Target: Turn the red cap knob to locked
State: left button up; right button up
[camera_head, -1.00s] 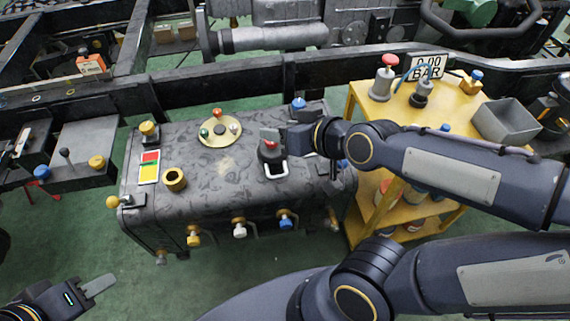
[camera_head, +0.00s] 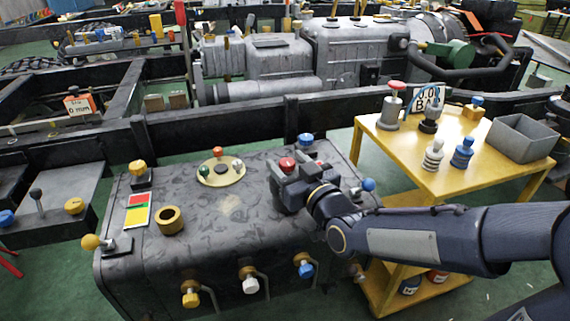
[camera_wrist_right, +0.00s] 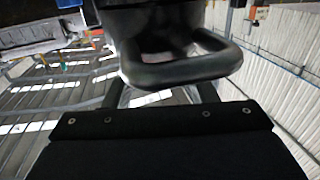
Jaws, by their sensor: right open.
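The red cap knob (camera_head: 288,164) sits on a dark base on top of the grey tank (camera_head: 215,235), toward its right side. My right gripper (camera_head: 290,185) is open, with its fingers close around or beside the knob's dark base. Whether they touch it I cannot tell. In the right wrist view, a dark loop-shaped handle (camera_wrist_right: 185,72) lies just ahead of my gripper, with a faint reddish patch behind it. The knob's lower part and its markings are hidden by my gripper. My left gripper is out of view.
A round plate (camera_head: 210,172) with small coloured knobs, a brass ring (camera_head: 170,219) and a yellow knob (camera_head: 137,168) stand nearby on the tank. A blue knob (camera_head: 305,140) is behind the red one. A yellow cart (camera_head: 400,155) stands to the right.

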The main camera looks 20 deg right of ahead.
jog(key=shift+x, duration=1.25)
jog(key=c, duration=1)
